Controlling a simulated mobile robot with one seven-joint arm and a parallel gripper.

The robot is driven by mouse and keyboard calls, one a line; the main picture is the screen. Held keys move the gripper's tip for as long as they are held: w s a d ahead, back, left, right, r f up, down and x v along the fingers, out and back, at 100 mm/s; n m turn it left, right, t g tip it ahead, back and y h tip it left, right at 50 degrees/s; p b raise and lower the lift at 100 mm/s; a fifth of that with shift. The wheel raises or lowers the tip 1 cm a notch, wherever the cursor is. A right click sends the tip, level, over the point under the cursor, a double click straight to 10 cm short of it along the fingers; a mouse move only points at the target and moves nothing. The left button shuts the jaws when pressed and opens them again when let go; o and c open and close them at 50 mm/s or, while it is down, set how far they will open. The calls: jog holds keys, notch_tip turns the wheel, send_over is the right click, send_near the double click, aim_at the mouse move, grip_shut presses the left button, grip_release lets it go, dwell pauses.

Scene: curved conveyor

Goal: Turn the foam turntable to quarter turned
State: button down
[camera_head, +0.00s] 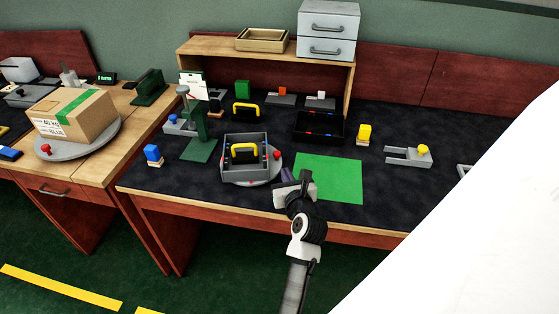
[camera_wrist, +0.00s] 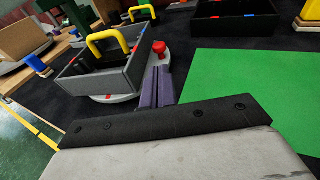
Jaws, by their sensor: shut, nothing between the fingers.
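A round grey turntable (camera_head: 272,170) sits on the dark bench top, bearing a grey open box (camera_head: 245,174) with a yellow handle (camera_head: 244,152). A red knob (camera_head: 277,154) stands at the disc's right edge; the wrist view shows the knob (camera_wrist: 159,50) just beyond my fingertips. My gripper (camera_head: 284,186) is at the disc's right front, its purple fingers (camera_wrist: 157,72) shut and empty. In the wrist view the fingers look close to the box's right wall; contact is not clear. A second grey turntable (camera_head: 66,154) at the left carries a cardboard box (camera_head: 72,117).
A green mat (camera_head: 329,178) lies right of the gripper. A black tray (camera_head: 318,128) stands behind it. A green stand (camera_head: 199,145) and a blue-topped block (camera_head: 153,154) are left of the central turntable. Bare bench shows right of the mat.

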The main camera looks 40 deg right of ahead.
aim_at(278, 156)
jog(key=x, duration=0.7)
jog(key=shift+w+p, duration=0.15)
jog(key=shift+p, duration=0.25)
jog(key=shift+d, duration=0.2)
